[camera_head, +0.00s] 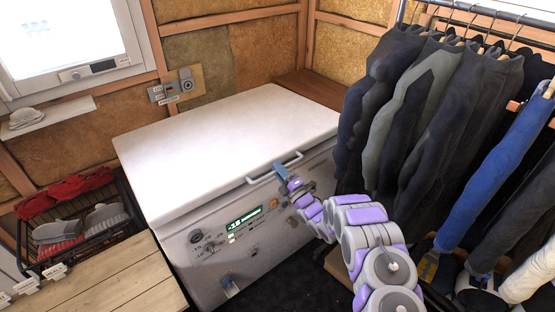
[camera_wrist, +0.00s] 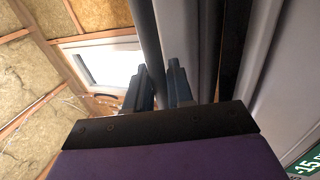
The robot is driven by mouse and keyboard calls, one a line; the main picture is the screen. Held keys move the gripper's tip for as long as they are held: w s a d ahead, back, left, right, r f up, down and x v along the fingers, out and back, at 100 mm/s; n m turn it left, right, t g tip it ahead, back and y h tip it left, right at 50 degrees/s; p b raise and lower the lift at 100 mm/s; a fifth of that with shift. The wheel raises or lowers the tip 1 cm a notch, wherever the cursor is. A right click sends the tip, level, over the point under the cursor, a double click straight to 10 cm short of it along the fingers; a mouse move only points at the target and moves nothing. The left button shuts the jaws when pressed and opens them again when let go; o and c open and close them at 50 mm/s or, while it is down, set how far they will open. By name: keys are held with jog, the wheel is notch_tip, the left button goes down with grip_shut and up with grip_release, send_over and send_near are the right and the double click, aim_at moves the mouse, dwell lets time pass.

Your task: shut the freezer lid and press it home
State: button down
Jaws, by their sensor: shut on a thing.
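The chest freezer (camera_head: 262,235) stands in the middle of the head view with its white lid (camera_head: 220,135) lying over its top. A dark seam runs under the lid's front edge and shows in the wrist view as a black strip (camera_wrist: 236,45). I cannot tell whether the lid is fully seated. The lid's bar handle (camera_head: 292,159) sticks out at the front edge. My gripper (camera_head: 281,170) is shut on this handle; in the wrist view its two fingers (camera_wrist: 157,85) stand either side of the dark bar (camera_wrist: 148,35).
Jackets (camera_head: 430,100) hang on a rail close to the right of my arm. A wooden bench top (camera_head: 115,285) and a black wire basket (camera_head: 75,225) with red and grey items stand at left. A window (camera_head: 65,45) and insulated walls lie behind. Dark floor (camera_head: 300,285) is clear in front.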

notch_tip(320, 180, down, 4)
jog(key=shift+d+f, duration=0.1)
jog(key=shift+f, duration=0.15)
jog(key=c, duration=1.1)
grip_release()
jog(key=shift+c, duration=0.2)
jog(key=p+v, duration=0.2)
jog(key=v, duration=1.5)
jog(key=shift+s+p, duration=0.2)
jog(key=shift+p, duration=0.2)
jog(key=shift+d, duration=0.15)
